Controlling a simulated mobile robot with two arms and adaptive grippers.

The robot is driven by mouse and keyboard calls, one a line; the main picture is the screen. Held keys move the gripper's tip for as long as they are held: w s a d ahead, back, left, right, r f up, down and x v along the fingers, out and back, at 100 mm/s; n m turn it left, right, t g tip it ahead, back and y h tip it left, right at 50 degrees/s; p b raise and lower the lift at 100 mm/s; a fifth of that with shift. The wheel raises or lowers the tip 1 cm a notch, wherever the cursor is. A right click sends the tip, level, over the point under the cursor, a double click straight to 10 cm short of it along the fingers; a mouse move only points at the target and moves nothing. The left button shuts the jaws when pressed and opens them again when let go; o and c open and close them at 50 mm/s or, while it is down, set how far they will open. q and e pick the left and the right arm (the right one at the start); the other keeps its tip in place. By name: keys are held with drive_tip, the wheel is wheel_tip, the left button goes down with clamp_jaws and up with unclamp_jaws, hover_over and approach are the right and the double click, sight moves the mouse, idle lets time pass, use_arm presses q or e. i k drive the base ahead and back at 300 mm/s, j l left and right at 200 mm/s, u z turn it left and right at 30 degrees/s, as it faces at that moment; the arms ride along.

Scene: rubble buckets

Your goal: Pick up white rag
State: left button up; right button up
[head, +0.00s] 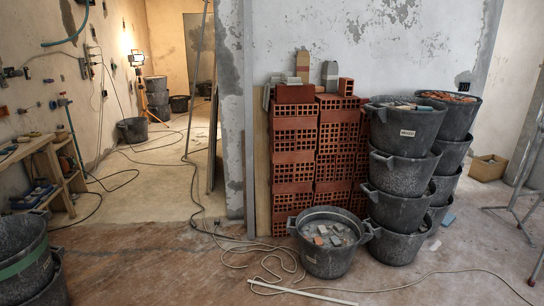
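I cannot make out a white rag anywhere in the head view. A small whitish patch (435,245) lies on the floor beside the bucket stacks, too small to identify. Neither of my grippers is in view. The insides of the stacked buckets are mostly hidden.
A rubble bucket (329,262) stands before the hollow red bricks (294,165). Tall bucket stacks (400,210) stand right of them, more buckets (25,255) at front left. A wooden shelf (50,170) lines the left wall. Cables (255,265) and a pale strip (303,292) lie on the floor.

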sight(290, 80)
drive_tip(key=i+l+z, duration=0.15)
drive_tip(key=i+z, duration=0.25)
drive_tip(key=i, duration=0.65)
drive_tip(key=i+j+z, duration=0.2)
drive_tip(key=i+z, duration=0.15)
drive_tip(key=i, duration=0.7)
